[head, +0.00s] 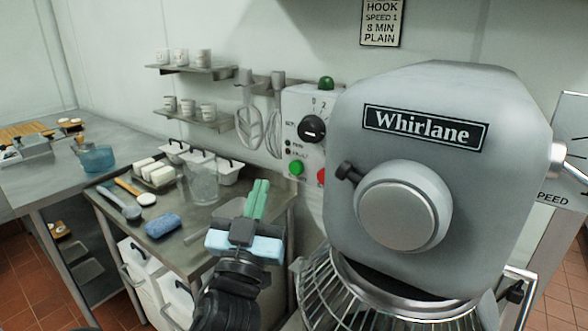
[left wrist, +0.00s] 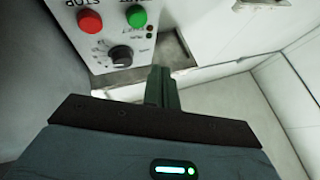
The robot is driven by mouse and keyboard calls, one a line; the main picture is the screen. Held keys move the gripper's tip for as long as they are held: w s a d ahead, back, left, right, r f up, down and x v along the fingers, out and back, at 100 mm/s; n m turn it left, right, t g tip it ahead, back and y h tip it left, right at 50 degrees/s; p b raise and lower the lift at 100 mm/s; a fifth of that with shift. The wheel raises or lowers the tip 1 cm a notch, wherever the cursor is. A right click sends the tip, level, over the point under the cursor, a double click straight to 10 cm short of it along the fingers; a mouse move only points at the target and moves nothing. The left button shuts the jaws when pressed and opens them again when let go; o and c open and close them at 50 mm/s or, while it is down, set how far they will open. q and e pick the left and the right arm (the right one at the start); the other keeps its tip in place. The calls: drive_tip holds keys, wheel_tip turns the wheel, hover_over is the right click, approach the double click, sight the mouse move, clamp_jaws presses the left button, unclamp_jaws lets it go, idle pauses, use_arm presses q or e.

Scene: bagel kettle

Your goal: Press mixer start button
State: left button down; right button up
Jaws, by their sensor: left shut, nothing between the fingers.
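The grey Whirlane mixer (head: 440,190) fills the right of the head view. Its control panel (head: 306,110) stands on its left side, with a black dial (head: 312,128) and a green start button (head: 296,167) low on it. A red stop button (head: 321,177) is to the right of the green one, partly hidden by the mixer head. My left gripper (head: 262,184) is shut and empty, left of and apart from the green button. In the left wrist view the panel appears upside down, with the green button (left wrist: 136,17) and red button (left wrist: 90,21) beyond my shut fingers (left wrist: 161,75).
A metal table (head: 118,222) on the left holds a blue sponge (head: 163,225), a clear jug (head: 202,184), white blocks and tubs. Wall shelves (head: 195,123) hold cups. Whisks and hooks (head: 250,125) hang beside the panel. A wire guard (head: 345,290) surrounds the bowl area below the mixer head.

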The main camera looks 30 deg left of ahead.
sight(296, 168)
use_arm(q)
drive_tip(key=w, duration=0.6)
drive_tip(key=shift+d+b, duration=0.25)
drive_tip(key=shift+b, duration=0.05)
drive_tip(key=shift+w, duration=0.15)
idle(1.7)
drive_tip(key=shift+w, duration=0.3)
